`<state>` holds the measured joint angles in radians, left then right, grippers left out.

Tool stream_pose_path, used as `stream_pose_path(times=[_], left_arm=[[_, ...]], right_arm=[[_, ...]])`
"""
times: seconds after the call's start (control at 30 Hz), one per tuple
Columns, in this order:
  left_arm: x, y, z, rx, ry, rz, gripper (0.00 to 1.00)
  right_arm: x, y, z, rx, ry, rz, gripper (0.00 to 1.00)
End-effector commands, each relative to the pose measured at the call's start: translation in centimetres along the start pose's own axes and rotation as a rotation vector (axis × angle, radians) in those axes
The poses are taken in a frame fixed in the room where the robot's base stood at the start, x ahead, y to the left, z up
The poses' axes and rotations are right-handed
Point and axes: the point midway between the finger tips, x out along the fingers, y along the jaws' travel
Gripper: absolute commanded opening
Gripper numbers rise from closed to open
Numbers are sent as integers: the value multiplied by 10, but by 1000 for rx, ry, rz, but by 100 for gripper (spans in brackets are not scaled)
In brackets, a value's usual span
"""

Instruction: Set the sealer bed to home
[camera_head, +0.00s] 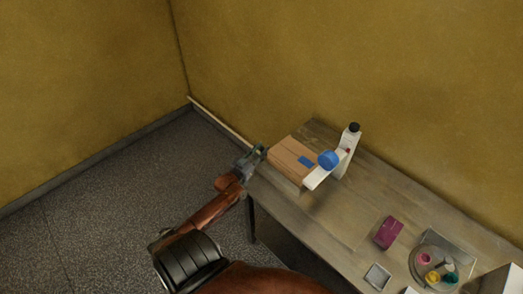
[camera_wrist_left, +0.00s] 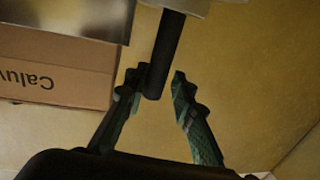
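A white upright unit (camera_head: 346,152) with a black cap and a blue round part (camera_head: 328,160) stands on the table; I cannot tell for certain which part is the sealer bed. My left gripper (camera_head: 262,151) is at the table's left end, beside the cardboard box. In the left wrist view its fingers (camera_wrist_left: 160,76) are apart, with a black bar (camera_wrist_left: 168,45) between them. The left finger is close to the bar, and a gap shows at the right finger. The bar's root is cut off at the top. My right gripper is not in view.
The cardboard box (camera_head: 291,157) with a blue label lies left of the white unit. A magenta block (camera_head: 388,233), a small grey tray (camera_head: 377,276) and a round tray (camera_head: 419,271) with several small items are on the table (camera_head: 328,222). The floor (camera_head: 120,180) at left is clear.

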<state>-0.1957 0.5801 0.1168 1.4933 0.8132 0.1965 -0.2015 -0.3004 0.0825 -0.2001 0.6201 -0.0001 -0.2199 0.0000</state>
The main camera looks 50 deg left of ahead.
Motion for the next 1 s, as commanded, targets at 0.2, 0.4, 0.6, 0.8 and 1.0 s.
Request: stream_pose_path(times=[0.2,0.4,0.6,0.8,1.0], left_arm=[[0,0,0,0,0,1,22],[-15,0,2,-1,-2,0,22],[-55,0,2,0,-3,-1,22],[-94,0,1,0,-3,-1,22],[-116,0,0,0,-1,0,22]], right_arm=[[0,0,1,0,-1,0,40],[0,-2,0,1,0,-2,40],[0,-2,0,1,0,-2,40],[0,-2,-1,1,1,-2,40],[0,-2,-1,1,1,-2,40]])
